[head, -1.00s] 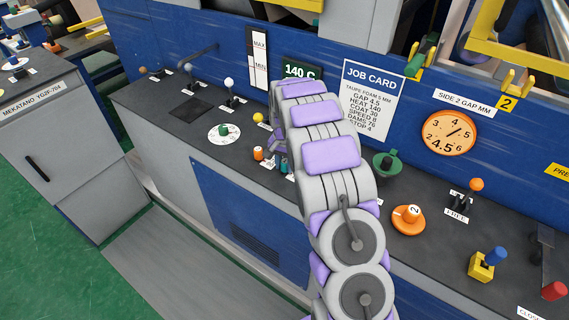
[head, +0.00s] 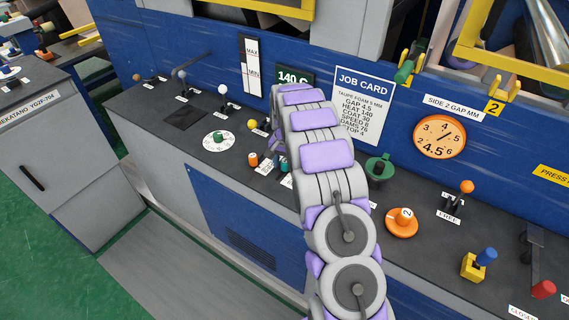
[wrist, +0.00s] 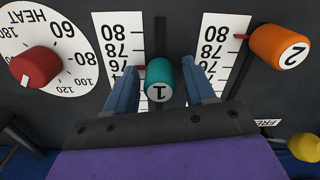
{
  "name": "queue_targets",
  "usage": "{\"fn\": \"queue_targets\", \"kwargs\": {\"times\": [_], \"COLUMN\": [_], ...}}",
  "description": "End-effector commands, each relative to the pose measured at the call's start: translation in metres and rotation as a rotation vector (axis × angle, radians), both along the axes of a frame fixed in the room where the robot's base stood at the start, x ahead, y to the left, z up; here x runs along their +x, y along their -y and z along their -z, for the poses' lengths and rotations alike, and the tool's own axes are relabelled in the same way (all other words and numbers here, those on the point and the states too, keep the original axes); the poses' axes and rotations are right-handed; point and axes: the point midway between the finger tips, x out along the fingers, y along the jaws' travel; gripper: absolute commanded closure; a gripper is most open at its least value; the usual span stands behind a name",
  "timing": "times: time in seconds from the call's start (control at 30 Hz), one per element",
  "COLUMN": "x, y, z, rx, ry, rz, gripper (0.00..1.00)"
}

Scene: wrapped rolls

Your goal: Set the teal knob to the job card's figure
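The teal knob (wrist: 159,80), marked 1, stands between my gripper's two blue fingers in the wrist view. My gripper (wrist: 159,68) is open around it, with a narrow gap showing on each side. A white scale (wrist: 122,22) lies left of the knob, and a small red pointer sits near its 76 mark. The job card (head: 362,100) on the blue wall reads gap 4.5, heat 140, coat 30, speed 8, dams 76, stop 4.
An orange knob marked 2 (wrist: 280,46) stands right of a second scale (wrist: 222,24). A red knob on the heat dial (wrist: 35,66) is at left, and a yellow knob (wrist: 304,147) is at lower right. The gap gauge (head: 440,137) is on the wall.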

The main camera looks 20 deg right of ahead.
Motion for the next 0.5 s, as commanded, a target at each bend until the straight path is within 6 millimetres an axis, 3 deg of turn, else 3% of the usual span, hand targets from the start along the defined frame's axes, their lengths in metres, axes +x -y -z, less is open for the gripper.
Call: {"fn": "queue_targets", "kwargs": {"times": [0.33, 0.5], "x": [0.000, 0.001], "y": [0.000, 0.001], "z": [-0.003, -0.025], "rx": [0.000, -0.001], "ry": [0.000, 0.006], "rz": [0.000, 0.000], "gripper": [0.41, 0.41]}}
